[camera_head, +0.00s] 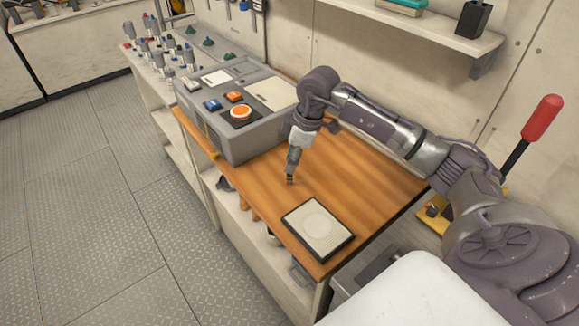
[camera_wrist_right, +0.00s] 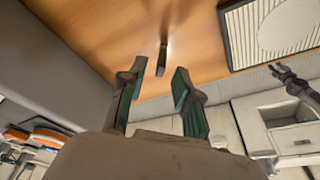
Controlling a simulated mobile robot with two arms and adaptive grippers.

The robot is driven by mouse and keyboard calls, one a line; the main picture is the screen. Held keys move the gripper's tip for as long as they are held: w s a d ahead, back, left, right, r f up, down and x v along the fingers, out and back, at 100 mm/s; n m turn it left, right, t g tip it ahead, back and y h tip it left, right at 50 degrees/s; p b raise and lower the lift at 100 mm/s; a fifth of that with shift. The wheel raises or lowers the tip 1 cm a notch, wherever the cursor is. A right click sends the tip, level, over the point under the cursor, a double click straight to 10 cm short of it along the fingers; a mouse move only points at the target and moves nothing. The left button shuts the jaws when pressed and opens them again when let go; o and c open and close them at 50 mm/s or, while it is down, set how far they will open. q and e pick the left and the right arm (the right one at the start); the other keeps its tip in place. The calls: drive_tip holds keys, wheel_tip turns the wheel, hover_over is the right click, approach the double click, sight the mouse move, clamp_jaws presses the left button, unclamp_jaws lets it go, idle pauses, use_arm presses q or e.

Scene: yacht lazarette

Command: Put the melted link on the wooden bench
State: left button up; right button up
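The wooden bench (camera_head: 345,180) has a bare brown top and also fills the upper part of the right wrist view (camera_wrist_right: 100,35). A small, dark, narrow piece (camera_wrist_right: 163,60), likely the melted link, is at the bench surface in that view. My right gripper (camera_head: 290,180) points down over the bench. Its two fingers (camera_wrist_right: 158,80) are apart, with the dark piece beyond the tips and no finger visibly touching it. The piece is hard to make out in the head view. A dark jointed claw (camera_wrist_right: 290,80), perhaps my left gripper, shows at the right of the wrist view.
A black-edged pale pad with a circle (camera_head: 318,230) lies at the bench's near end. A grey console (camera_head: 240,105) with coloured buttons stands at its far end. A red-handled lever (camera_head: 540,120) rises at right. Bench top between console and pad is otherwise clear.

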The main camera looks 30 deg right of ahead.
drive_tip(key=v, duration=0.9)
